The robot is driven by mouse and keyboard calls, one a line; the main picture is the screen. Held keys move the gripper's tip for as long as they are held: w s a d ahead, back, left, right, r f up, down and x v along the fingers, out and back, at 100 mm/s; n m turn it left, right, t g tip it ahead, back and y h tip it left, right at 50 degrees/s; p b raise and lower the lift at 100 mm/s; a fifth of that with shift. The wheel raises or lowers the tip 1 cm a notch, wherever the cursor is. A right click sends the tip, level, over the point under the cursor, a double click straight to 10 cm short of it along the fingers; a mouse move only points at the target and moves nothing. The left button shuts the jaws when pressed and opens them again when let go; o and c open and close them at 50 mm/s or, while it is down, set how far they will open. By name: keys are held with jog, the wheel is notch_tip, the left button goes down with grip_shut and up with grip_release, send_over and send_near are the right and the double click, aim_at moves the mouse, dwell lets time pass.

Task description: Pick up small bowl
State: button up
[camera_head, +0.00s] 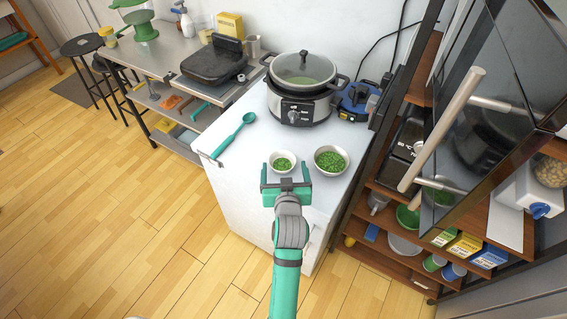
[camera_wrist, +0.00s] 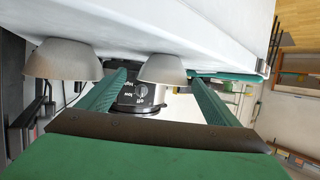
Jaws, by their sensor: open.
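The small bowl (camera_head: 275,169) is a white-grey bowl of chopped greens near the front of the white counter. My gripper (camera_head: 286,178) is open, with one teal finger on each side, just in front of the small bowl. In the upside-down wrist view, the small bowl (camera_wrist: 163,69) appears between and beyond the two open fingers (camera_wrist: 157,82). I cannot tell whether the fingers reach past its near rim. Nothing is held.
A larger bowl of greens (camera_head: 331,172) stands close to the right, and also shows in the wrist view (camera_wrist: 62,62). A cooker (camera_head: 291,111) is behind, a teal spoon (camera_head: 227,145) left. A shelf unit (camera_head: 408,208) bounds the right.

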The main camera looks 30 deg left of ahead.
aim_at(282, 155)
jog(key=x, duration=0.2)
jog(key=shift+w+a+f, duration=0.1)
jog(key=shift+w+a, duration=0.1)
jog(key=shift+w, duration=0.05)
jog(key=shift+a+r+x, duration=0.1)
jog(key=shift+x, duration=1.25)
jog(key=shift+a+r+x, duration=0.1)
jog(key=shift+a+x, duration=0.05)
jog(key=shift+x, duration=1.15)
jog(key=shift+s, duration=0.1)
jog(key=c, duration=1.2)
